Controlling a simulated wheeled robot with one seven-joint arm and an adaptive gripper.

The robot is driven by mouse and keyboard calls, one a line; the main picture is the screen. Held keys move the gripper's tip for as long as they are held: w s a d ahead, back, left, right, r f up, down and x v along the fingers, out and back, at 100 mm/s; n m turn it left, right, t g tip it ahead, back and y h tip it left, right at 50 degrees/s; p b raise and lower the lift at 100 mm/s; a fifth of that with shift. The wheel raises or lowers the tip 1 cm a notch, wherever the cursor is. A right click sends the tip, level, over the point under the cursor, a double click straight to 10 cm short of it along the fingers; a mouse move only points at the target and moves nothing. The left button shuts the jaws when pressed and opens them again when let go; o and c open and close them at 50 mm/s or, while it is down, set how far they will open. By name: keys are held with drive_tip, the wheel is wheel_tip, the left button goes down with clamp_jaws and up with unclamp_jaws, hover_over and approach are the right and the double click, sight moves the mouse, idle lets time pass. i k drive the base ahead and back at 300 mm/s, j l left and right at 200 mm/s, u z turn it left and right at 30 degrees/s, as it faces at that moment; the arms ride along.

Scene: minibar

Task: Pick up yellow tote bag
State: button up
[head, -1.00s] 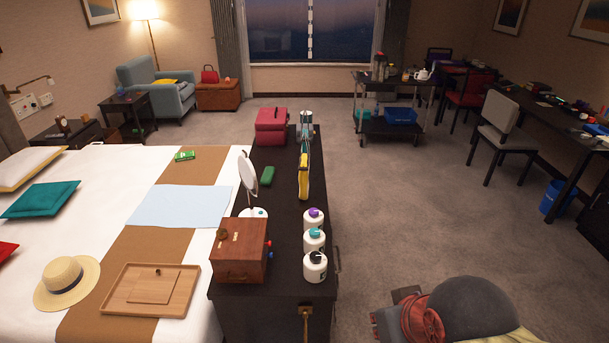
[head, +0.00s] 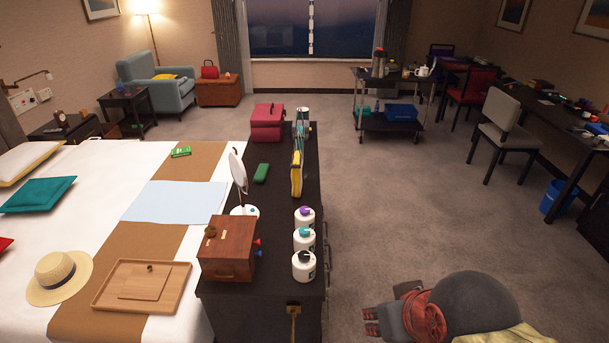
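A narrow yellow item (head: 296,180) stands upright, nearly edge-on, on the long dark cabinet, with a teal part or thing just behind it. It looks like the tote bag, but its full shape does not show. My gripper (head: 371,321) is at the bottom of the head view, right of the cabinet and well apart from the yellow item. Its fingertips point left and nothing shows between them. How far apart they are is too small to tell.
White bottles (head: 304,241), a wooden box (head: 228,248), a round mirror (head: 238,170), a green case (head: 261,173) and a pink box (head: 267,124) share the cabinet top (head: 273,210). The bed (head: 90,215) lies left. Carpet (head: 410,210) right of the cabinet is clear.

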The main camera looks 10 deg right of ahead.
sight(297, 162)
drive_tip(key=i+l, duration=0.15)
drive_tip(key=l, duration=0.25)
drive_tip(key=i+l+u, duration=0.1)
drive_tip(key=l, duration=0.3)
drive_tip(key=i+l, duration=0.25)
drive_tip(key=l, duration=0.15)
drive_tip(key=i+l+u, duration=0.15)
drive_tip(key=l, duration=0.25)
drive_tip(key=i+l, duration=0.1)
drive_tip(key=l, duration=0.35)
